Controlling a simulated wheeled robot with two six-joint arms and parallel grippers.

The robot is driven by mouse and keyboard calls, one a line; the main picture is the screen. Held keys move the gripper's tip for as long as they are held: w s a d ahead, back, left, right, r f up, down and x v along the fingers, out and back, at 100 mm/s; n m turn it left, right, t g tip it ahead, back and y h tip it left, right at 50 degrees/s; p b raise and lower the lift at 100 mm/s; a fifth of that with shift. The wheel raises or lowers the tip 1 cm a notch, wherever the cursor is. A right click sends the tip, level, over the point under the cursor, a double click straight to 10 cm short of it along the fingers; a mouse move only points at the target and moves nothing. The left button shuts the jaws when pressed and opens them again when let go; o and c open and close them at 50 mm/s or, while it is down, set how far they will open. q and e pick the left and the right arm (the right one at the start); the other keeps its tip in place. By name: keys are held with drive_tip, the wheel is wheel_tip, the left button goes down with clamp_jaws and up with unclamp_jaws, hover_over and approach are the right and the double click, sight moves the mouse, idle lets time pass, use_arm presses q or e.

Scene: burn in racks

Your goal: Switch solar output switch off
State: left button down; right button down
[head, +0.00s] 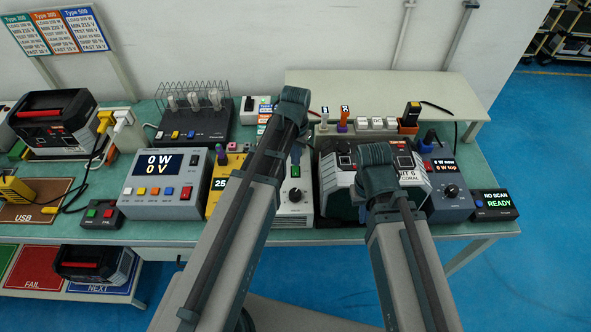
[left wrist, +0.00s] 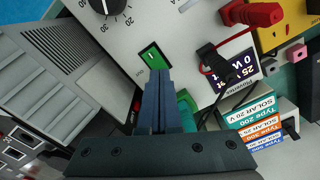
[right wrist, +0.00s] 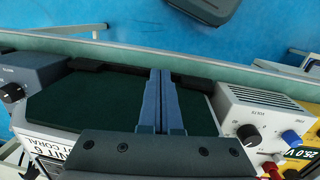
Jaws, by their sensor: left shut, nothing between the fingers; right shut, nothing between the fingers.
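The green rocker switch (left wrist: 153,57) is on a pale panel (left wrist: 130,40) in the left wrist view, close to a black dial. It also shows in the head view as a small green patch (head: 296,171) on a white box (head: 294,205). My left gripper (left wrist: 157,76) is shut and empty, with its tips right at the lower edge of the switch; I cannot tell whether they touch it. My right gripper (right wrist: 161,76) is shut and empty above the dark top of the labelled unit (right wrist: 95,100).
A grey supply (head: 165,185) reading 0 W, 0 V stands left of my left arm. A red plug (left wrist: 250,14) and a black plug (left wrist: 212,58) with cables are beside the switch. A dark-knobbed meter (head: 448,190) and scanner box (head: 494,204) stand at the right.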

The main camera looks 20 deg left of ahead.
sight(295, 168)
use_arm(q)
drive_tip(key=shift+f+b, duration=0.9)
idle(0.4)
drive_tip(key=shift+r, duration=0.15)
wheel_tip(295, 168, up, 7)
drive_tip(key=p, duration=0.7)
idle(0.4)
